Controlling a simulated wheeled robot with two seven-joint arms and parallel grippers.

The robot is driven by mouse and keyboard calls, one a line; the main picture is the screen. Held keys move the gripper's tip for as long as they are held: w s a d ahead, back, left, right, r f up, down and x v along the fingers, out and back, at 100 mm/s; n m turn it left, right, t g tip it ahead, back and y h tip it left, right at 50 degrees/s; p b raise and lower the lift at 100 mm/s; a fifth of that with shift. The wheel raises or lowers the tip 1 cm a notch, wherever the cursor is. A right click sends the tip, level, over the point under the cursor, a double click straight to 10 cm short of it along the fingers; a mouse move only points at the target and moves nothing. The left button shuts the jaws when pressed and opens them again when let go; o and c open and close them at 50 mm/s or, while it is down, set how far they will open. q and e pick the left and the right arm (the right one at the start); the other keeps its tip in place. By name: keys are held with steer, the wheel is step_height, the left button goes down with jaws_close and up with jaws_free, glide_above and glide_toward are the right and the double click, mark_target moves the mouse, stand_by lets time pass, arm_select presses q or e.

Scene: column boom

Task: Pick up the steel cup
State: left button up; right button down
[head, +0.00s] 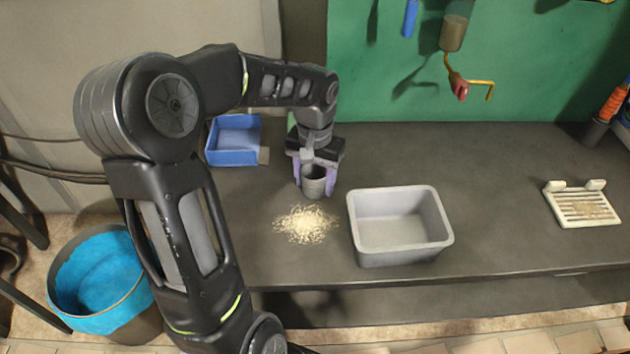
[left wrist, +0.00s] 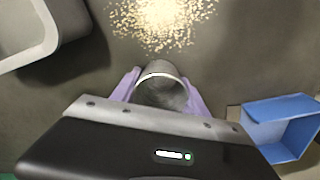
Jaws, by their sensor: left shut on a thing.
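The steel cup (head: 314,181) is a small grey open-topped cylinder, upright on or just above the dark bench; I cannot tell which. My left gripper (head: 315,184) is shut on it, with a purple finger on each side of its wall. In the left wrist view the cup (left wrist: 162,90) shows its round rim and dark inside between the fingers of the left gripper (left wrist: 163,92). My right gripper is not in view.
A pile of pale shavings (head: 305,224) lies just in front of the cup. A grey bin (head: 437,245) stands to the right, a blue tray (head: 233,156) to the left. A white slotted rack (head: 583,215) is far right. The bench between bin and rack is clear.

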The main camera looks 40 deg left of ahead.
arm_select(q)
steer(key=c, duration=0.8)
step_height(320, 180, up, 10)
steer(key=shift+b, duration=0.3)
stand_by(0.9)
